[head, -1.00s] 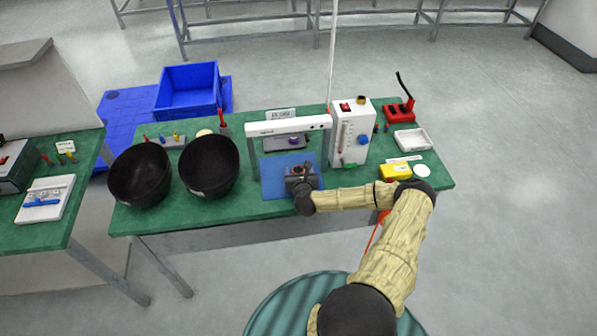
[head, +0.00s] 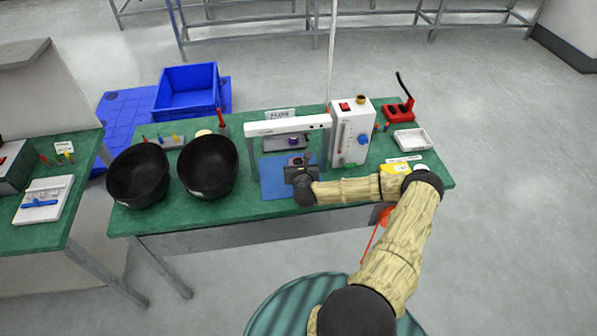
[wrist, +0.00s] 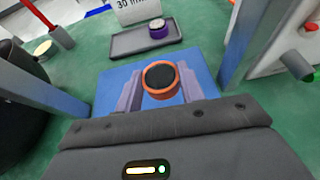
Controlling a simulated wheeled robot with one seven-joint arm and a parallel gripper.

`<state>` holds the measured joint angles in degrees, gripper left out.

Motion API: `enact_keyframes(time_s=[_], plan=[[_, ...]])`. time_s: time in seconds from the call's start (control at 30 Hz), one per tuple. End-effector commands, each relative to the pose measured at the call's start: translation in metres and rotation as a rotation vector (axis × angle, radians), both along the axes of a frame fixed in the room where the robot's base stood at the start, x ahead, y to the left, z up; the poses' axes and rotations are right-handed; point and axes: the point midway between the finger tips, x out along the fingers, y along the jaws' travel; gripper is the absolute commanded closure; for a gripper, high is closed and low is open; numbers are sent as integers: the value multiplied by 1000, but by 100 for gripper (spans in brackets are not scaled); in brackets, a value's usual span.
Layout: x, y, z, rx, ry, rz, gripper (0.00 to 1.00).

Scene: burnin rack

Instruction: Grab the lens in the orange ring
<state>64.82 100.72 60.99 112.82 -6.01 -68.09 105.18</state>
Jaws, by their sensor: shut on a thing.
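The lens in the orange ring (wrist: 160,79) sits between my gripper's fingers (wrist: 160,92) in the wrist view, its dark round face turned up. Both fingers touch its sides, and the gripper is shut on it. The blue mat (wrist: 105,82) lies under and around it; I cannot tell whether the lens is clear of the mat. In the head view my gripper (head: 299,165) is over the blue mat (head: 272,177), and the lens is hard to make out there.
A lens in a purple ring (wrist: 158,29) stands on a grey tray (wrist: 122,43) beyond the mat. A white frame (head: 289,125) spans the mat, with posts on both sides. Two black bowls (head: 208,167) stand left, a white flowmeter box (head: 350,134) right.

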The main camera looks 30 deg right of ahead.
Motion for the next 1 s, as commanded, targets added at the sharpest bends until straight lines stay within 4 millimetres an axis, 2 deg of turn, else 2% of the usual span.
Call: enact_keyframes(time_s=[0.2, 0.33, 1.0], plan=[[0, 0, 41, -1, -3, 1, 86], [0, 0, 54, -1, -1, 1, 86], [-2, 5, 53, -1, 3, 8, 86]])
